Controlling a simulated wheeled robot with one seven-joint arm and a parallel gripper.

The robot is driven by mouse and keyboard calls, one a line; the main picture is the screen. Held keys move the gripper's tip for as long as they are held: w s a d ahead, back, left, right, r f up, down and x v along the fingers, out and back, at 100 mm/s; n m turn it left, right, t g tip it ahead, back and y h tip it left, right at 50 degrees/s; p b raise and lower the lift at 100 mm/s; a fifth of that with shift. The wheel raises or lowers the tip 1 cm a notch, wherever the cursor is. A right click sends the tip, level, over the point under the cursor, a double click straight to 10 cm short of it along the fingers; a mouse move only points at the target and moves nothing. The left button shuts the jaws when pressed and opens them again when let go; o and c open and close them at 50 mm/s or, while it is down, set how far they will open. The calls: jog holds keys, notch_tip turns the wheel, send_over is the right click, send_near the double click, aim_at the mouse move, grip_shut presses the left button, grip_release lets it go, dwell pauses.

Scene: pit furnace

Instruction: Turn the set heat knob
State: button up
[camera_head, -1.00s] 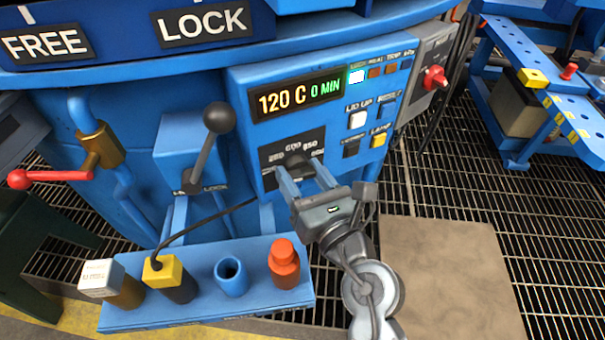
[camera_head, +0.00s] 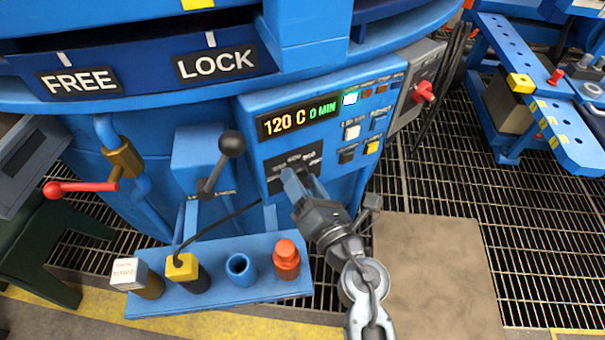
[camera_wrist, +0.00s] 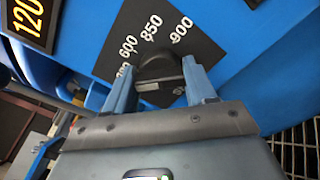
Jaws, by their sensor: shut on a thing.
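The set heat knob (camera_wrist: 153,68) is black and round with a lighter block on its near side. It sits on a black dial plate (camera_wrist: 172,38) marked 600, 850 and 900, with another number partly hidden. My gripper (camera_wrist: 157,70) has one blue finger on each side of the knob and is shut on it. In the head view my gripper (camera_head: 303,180) reaches the dial plate (camera_head: 294,160) from below and hides most of the knob. Which number the knob points to is unclear.
A black-ball lever (camera_head: 231,143) stands left of the panel. A red-handled valve (camera_head: 75,188) is farther left. A blue rack (camera_head: 220,298) with several holders lies below left. A red switch (camera_head: 424,90) is at right. Open grating (camera_head: 450,180) lies to the right.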

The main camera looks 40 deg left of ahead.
jog(key=shift+m+p, duration=0.4)
jog(key=shift+m, duration=0.3)
jog(key=o, duration=1)
jog(key=shift+o, duration=0.2)
jog(key=p+v, duration=0.2)
jog(key=v, duration=0.5)
jog(key=shift+d, duration=0.4)
jog(key=shift+s, duration=0.15)
